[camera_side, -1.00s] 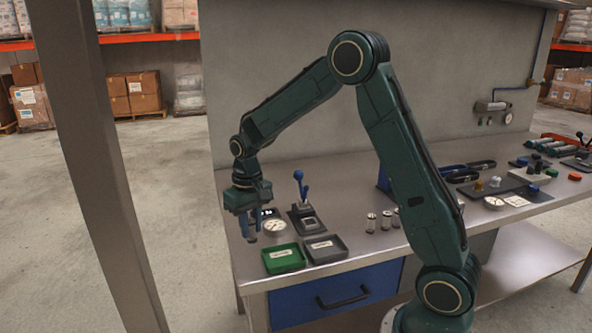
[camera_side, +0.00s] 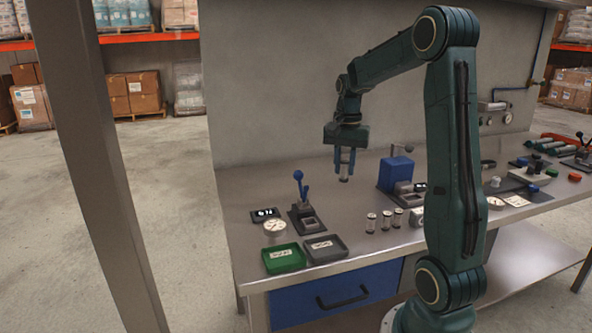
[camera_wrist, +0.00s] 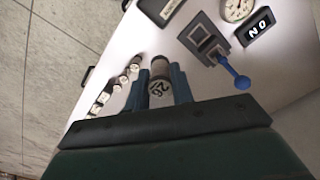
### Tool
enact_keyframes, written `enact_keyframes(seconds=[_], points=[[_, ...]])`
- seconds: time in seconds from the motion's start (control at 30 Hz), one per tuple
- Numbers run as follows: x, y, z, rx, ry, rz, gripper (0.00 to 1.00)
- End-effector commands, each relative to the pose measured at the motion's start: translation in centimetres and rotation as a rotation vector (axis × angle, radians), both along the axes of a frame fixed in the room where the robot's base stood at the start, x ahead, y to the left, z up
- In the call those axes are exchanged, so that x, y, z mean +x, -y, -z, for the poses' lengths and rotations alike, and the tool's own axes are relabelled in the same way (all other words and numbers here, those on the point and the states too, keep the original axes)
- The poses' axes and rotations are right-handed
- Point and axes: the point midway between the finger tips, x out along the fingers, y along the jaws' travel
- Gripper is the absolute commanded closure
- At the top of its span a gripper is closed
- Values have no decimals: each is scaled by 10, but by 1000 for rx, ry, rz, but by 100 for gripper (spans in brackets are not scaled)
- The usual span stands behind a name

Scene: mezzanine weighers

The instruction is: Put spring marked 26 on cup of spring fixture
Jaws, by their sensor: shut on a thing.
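My gripper (camera_side: 345,168) is shut on a small cylinder, the spring marked 26 (camera_wrist: 160,88), and holds it in the air above the bench, left of the blue-topped unit. The wrist view shows its end with 26 between the blue fingers (camera_wrist: 160,92). A fixture with a blue lever and a square nest (camera_side: 308,222) stands on the bench to the left, below the gripper. It also shows at the upper right of the wrist view (camera_wrist: 207,45). A second fixture with a blue block (camera_side: 396,174) stands to the right. I cannot tell which one is the spring fixture.
Several similar cylinders (camera_side: 386,220) stand in a row near the front edge. A green tray (camera_side: 284,258) and a grey tray (camera_side: 325,249) lie at front left. A round dial (camera_side: 275,227) and lit display (camera_side: 265,214) are behind them. My arm hides part of the right side.

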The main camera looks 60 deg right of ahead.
Motion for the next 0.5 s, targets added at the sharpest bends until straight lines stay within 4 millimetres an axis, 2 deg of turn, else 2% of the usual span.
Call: enact_keyframes(seconds=[0.1,0.2,0.5], points=[[-16,9,-8,-1,1,76,99],[-23,13,-11,-1,1,112,99],[-27,14,-12,0,0,131,99]])
